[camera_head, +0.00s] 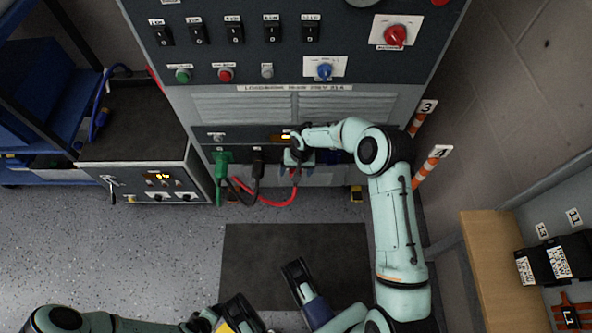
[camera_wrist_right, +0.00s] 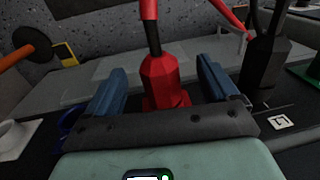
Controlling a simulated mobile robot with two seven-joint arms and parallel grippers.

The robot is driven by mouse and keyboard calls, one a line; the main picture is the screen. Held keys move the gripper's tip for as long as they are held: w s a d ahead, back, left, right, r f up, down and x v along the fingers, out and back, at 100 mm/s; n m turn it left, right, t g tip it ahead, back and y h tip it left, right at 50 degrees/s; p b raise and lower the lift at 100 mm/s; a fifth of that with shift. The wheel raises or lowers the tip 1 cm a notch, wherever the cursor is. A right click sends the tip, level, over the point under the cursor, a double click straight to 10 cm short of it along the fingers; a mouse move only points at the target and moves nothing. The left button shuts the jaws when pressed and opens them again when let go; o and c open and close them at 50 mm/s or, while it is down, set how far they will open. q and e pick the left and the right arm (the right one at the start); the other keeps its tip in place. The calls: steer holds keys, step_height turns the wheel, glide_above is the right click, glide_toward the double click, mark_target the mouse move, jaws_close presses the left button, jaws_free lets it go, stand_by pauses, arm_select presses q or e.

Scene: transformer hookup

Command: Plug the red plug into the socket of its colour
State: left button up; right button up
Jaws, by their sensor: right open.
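The red plug (camera_wrist_right: 165,80) with its red cable stands in the right wrist view, seated at a red socket base (camera_wrist_right: 167,103) in the panel's row. My right gripper (camera_wrist_right: 165,90) is open, with one blue finger on each side of the red plug and gaps visible on both sides. In the head view my right gripper (camera_head: 297,157) is at the cabinet's lower front and hides most of the plug; the red cable (camera_head: 270,203) loops below it. My left gripper (camera_head: 238,316) is at the bottom edge, partly cut off; its jaws are unclear.
A black plug (camera_head: 258,163) and a green plug (camera_head: 221,160) stand beside the red one. The wrist view shows a blue socket (camera_wrist_right: 68,122) and a white-grey one (camera_wrist_right: 14,136) on the other side.

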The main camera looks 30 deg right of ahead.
steer(key=shift+s+d+r+p, duration=0.15)
steer(key=shift+r+p, duration=0.7)
steer(key=shift+r, duration=0.7)
steer(key=shift+s+d+r+p, duration=0.15)
steer(key=shift+r+p, duration=0.7)
steer(key=shift+r, duration=0.7)
arm_select(q)
steer(key=v, duration=0.3)
steer(key=shift+w+d+r, duration=0.1)
steer(key=shift+d+r, duration=0.15)
steer(key=shift+r, duration=0.2)
arm_select(e)
steer(key=shift+w, duration=0.1)
